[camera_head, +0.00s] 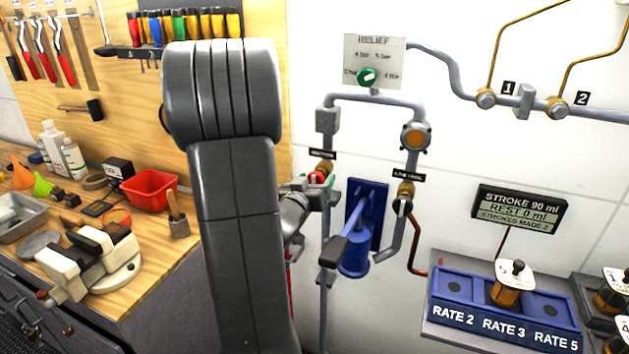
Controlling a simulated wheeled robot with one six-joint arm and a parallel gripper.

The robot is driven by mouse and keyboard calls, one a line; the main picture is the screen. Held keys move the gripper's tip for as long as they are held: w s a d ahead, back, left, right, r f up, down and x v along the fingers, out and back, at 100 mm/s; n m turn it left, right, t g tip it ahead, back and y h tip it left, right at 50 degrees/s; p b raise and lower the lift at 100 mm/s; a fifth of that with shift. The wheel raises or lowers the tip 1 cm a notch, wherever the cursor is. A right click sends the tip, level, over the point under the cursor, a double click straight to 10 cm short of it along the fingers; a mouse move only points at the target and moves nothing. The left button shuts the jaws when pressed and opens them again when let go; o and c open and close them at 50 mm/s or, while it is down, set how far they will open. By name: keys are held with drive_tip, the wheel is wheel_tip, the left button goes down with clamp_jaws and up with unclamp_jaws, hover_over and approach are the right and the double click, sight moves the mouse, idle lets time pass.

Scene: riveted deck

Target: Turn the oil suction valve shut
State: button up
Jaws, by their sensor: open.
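A valve with a brass body (325,167) sits on the left vertical pipe, under a small black label (322,154) too small to read surely. A red part, seemingly its handle (317,178), shows just below the brass. My gripper (322,188) is open at this valve, its fingers close around or beside the red part; contact cannot be told. My arm hides the area left of the valve. A second brass valve (405,188) with a pale handle sits on the right pipe, under another black label (408,177).
A blue pump (355,255) with a grey lever stands right of my gripper. A relief panel (375,62) with a green knob is above. A blue rate tray (460,298) and a stroke display (519,210) are at right; a cluttered workbench (165,265) is at left.

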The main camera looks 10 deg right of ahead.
drive_tip(key=c, duration=1)
drive_tip(key=shift+f+b, duration=0.1)
drive_tip(key=shift+b, duration=0.25)
drive_tip(key=m+b, duration=0.2)
drive_tip(key=b, duration=0.1)
drive_tip(key=shift+f+m, duration=0.15)
drive_tip(key=shift+m, duration=0.25)
drive_tip(key=m+b, duration=0.5)
drive_tip(key=shift+s, duration=0.1)
drive_tip(key=m+b, duration=0.3)
drive_tip(key=m, duration=0.2)
drive_tip(key=shift+d+b, duration=0.1)
drive_tip(key=shift+b, duration=0.25)
drive_tip(key=shift+m+b, duration=1.55)
drive_tip(key=shift+m, duration=1.05)
